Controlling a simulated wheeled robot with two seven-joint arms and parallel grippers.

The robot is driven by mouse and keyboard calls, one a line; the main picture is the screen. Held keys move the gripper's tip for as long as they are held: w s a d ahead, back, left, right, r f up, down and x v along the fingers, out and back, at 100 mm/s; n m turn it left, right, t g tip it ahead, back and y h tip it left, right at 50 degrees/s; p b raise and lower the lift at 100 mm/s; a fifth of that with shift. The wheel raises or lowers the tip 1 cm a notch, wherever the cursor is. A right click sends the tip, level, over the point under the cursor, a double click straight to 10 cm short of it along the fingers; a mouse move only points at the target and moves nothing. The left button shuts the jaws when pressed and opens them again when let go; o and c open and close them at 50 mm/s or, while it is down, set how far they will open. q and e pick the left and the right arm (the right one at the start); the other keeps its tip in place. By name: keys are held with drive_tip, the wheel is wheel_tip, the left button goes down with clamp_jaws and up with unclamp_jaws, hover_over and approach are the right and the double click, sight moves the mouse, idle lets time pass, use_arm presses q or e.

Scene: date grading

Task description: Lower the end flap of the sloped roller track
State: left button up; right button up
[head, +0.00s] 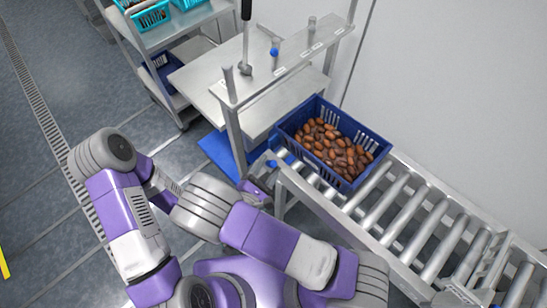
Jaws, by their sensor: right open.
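The sloped roller track (373,212) runs from the lower right up to its near-left end, by the metal bench. At that end a small blue piece (272,163) shows beside the frame, seemingly on the end flap. The flap itself is small and partly covered, so I cannot tell its angle clearly. My right gripper (264,184) is open and empty just below that end, close to the blue piece. I cannot tell whether it touches. My left arm is bent at the left; its gripper does not show.
A blue crate (368,180) full of brown dates sits on the rollers near the track's end. Beyond it stands a metal bench (205,76) with a raised shelf. A cart (190,18) with teal crates stands at the top left. The floor at left is clear.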

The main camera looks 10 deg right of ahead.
drive_tip(key=shift+x, duration=1.95)
clamp_jaws()
